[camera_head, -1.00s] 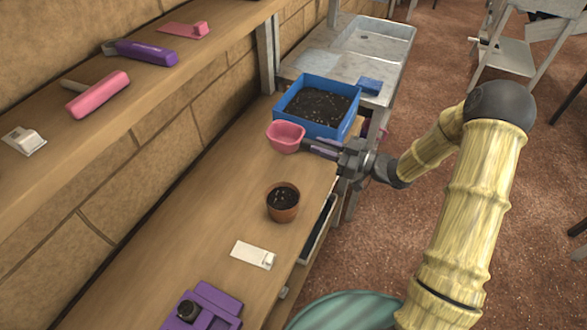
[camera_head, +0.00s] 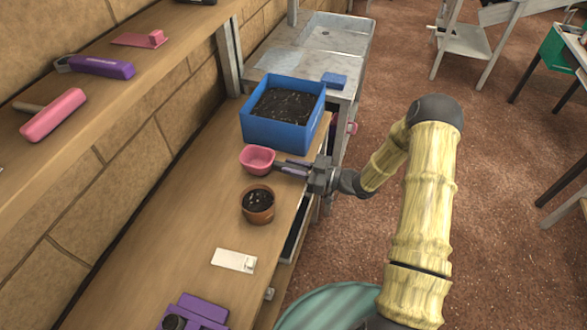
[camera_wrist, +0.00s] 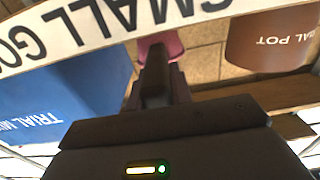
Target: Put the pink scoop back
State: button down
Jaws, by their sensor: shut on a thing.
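The pink scoop (camera_head: 257,158) is a small pink cup on a handle, held over the bench between the blue tub and the clay pot. My gripper (camera_head: 292,168) is shut on the scoop's handle from the right; the fingers hide much of the handle. In the wrist view a bit of the pink scoop (camera_wrist: 160,42) shows beyond my gripper (camera_wrist: 160,70). A white band with large letters crosses in front of it there. I cannot tell whether the scoop touches the bench.
The blue tub (camera_head: 254,133) of dark soil stands just behind the scoop. The clay pot (camera_head: 258,205) stands just in front. A white label (camera_head: 234,260) and a purple device (camera_head: 196,312) are nearer.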

jog(key=shift+f, duration=0.4)
jog(key=shift+f, duration=0.25)
jog(key=c, duration=1.3)
grip_release()
jog(key=shift+o, duration=0.2)
jog(key=shift+d+r, duration=0.15)
jog(key=shift+r, duration=0.1)
jog(key=b+v, duration=0.1)
jog(key=v, duration=1)
jog(key=shift+s+d, duration=0.15)
jog(key=shift+d, duration=0.2)
